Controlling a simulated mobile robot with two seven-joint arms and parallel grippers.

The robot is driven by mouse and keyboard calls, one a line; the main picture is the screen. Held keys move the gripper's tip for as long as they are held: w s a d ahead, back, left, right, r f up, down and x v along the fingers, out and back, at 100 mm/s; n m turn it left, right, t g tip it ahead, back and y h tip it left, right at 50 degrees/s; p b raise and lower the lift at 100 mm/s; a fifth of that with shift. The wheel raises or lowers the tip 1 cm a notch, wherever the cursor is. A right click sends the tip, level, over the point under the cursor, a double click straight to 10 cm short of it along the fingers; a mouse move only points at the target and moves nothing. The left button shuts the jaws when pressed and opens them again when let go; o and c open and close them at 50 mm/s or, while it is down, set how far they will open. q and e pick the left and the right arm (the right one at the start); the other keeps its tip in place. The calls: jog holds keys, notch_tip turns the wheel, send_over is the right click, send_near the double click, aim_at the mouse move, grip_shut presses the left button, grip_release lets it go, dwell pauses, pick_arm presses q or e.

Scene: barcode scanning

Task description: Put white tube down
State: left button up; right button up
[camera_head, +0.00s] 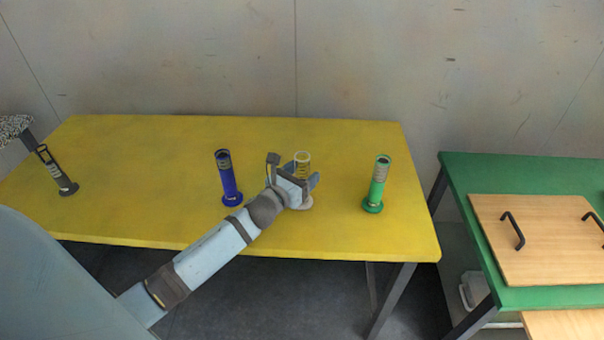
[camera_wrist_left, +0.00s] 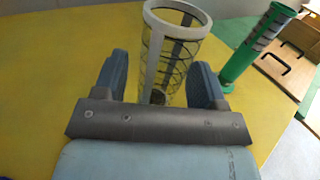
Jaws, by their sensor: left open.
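The white tube (camera_head: 303,163) stands upright on the yellow table between the blue and green tubes. In the left wrist view the tube (camera_wrist_left: 176,57) shows as a clear cylinder with a white rim and bands. My left gripper (camera_head: 300,188) is at the tube's lower part. Its two fingers (camera_wrist_left: 164,80) are open, one on each side of the tube, with a gap visible. The tube's white base (camera_head: 305,203) shows just below the fingers; in the wrist view the base is hidden by the gripper. My right gripper is not in view.
A blue tube (camera_head: 228,178) stands left of my gripper and a green tube (camera_head: 377,184) right of it. A black tube (camera_head: 57,171) stands at the table's far left. The yellow table (camera_head: 130,160) has free room between the black and blue tubes. A green table (camera_head: 470,170) carries a wooden board (camera_head: 550,262) with handles.

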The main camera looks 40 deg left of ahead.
pick_arm(q)
jog(key=shift+s, duration=0.3)
jog(key=s, duration=1.1)
jog(key=shift+s+a+b, duration=0.2)
jog(key=shift+a+b, duration=0.05)
jog(key=shift+b, duration=0.15)
jog(key=shift+r, duration=0.1)
jog(key=shift+s, duration=0.1)
